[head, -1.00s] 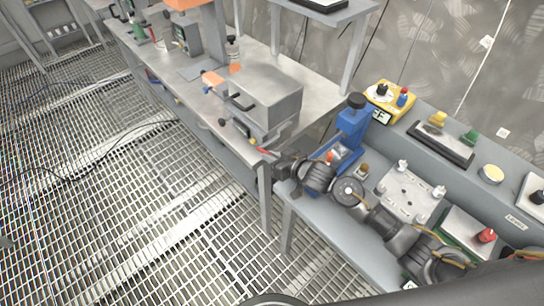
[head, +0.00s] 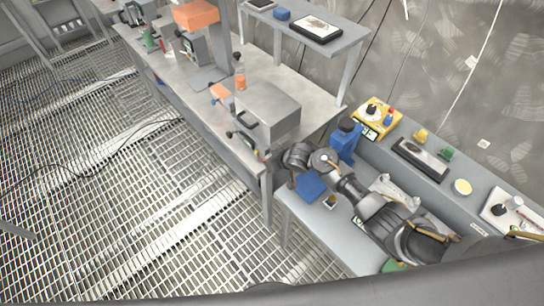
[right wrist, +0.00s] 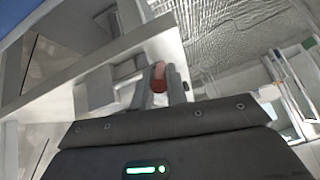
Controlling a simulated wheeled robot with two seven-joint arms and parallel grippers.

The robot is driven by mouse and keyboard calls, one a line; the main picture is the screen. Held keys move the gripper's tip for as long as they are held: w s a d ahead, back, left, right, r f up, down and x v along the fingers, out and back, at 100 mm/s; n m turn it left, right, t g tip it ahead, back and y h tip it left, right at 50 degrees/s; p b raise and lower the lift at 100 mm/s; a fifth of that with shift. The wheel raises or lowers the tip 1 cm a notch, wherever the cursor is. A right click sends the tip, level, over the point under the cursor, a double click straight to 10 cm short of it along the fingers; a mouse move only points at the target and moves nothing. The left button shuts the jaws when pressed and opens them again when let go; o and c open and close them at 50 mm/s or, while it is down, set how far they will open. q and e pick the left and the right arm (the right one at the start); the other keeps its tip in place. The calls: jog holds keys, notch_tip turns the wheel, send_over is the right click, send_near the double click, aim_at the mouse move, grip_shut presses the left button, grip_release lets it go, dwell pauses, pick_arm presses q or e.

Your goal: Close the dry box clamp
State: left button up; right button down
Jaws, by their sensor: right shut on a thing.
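The dry box (head: 272,108) is a grey metal box with a dark handle on the steel bench, at the centre of the head view. Its clamp (head: 250,147) is on the box's near front side, small and partly hidden. My right arm reaches to the box's near corner. In the right wrist view my right gripper (right wrist: 160,88) is shut on the red clamp handle (right wrist: 158,75), which shows between its two fingers. The clamp's exact angle is too small to tell. My left gripper is in neither view.
A blue fixture (head: 344,142) and a yellow device (head: 376,117) stand on the right-hand bench, close to my right arm. An orange-topped device (head: 196,16) stands farther back on the steel bench. Grated floor (head: 120,200) lies open at left.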

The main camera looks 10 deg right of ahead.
jog(key=shift+w+a+r+g+h+p, duration=0.15)
jog(key=shift+r+g+h+p, duration=0.15)
jog(key=shift+g+p, duration=0.25)
jog(key=c, duration=1.4)
grip_release()
jog(key=v, duration=1)
jog(key=shift+r, duration=0.3)
